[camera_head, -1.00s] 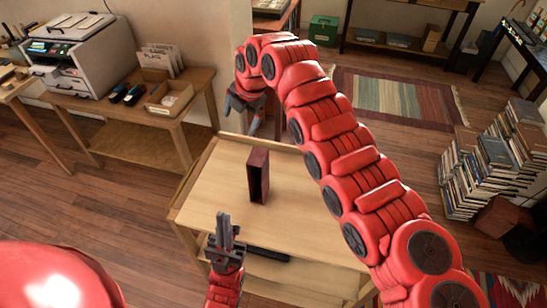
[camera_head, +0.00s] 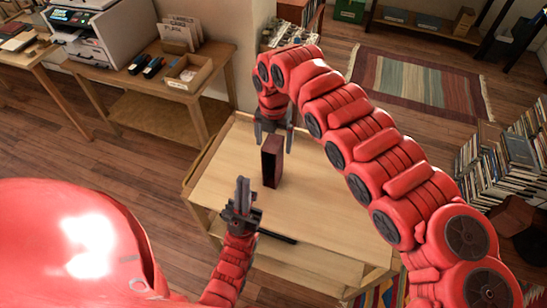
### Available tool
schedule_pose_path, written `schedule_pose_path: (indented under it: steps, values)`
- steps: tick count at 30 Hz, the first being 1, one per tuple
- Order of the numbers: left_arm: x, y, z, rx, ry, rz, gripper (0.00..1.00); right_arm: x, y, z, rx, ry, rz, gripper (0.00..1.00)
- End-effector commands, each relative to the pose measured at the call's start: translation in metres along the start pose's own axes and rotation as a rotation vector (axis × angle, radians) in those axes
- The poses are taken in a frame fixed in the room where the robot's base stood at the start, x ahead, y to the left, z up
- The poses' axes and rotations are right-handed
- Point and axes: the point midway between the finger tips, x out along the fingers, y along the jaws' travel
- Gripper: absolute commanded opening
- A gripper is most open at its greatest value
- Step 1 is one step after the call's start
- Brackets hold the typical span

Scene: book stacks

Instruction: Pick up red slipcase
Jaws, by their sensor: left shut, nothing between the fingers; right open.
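The red slipcase (camera_head: 271,162) is a dark red upright box on the light wooden table (camera_head: 325,205), near its far side. My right gripper (camera_head: 273,145) is open, with its fingers pointing down at the top of the slipcase, just behind or above it. I cannot tell whether the fingers touch it or stand on either side of it. My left gripper (camera_head: 243,186) is shut and empty, pointing up in front of the slipcase, lower in the picture and apart from it.
A dark flat bar (camera_head: 277,236) lies at the table's near edge. A side desk (camera_head: 195,90) with a printer and a wooden box (camera_head: 187,76) stands at the left. Book stacks (camera_head: 510,160) stand on the floor at the right. The tabletop right of the slipcase is clear.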

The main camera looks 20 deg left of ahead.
Motion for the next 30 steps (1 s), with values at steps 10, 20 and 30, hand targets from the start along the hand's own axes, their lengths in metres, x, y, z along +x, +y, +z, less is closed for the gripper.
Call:
schedule_pose_path:
  steps: [10, 20, 30]
  values:
    - [0.024, -0.001, -0.004, 0.000, 0.000, 0.000, 0.00, 0.042, 0.003, 0.001, 0.000, 0.004, 0.001, 0.93]
    - [0.025, -0.001, -0.004, 0.000, 0.000, 0.000, 0.00, 0.054, 0.002, 0.003, 0.001, -0.001, 0.001, 0.93]
    - [0.025, -0.001, -0.004, 0.000, 0.000, 0.000, 0.00, 0.053, 0.002, 0.003, 0.001, -0.001, 0.001, 0.33]
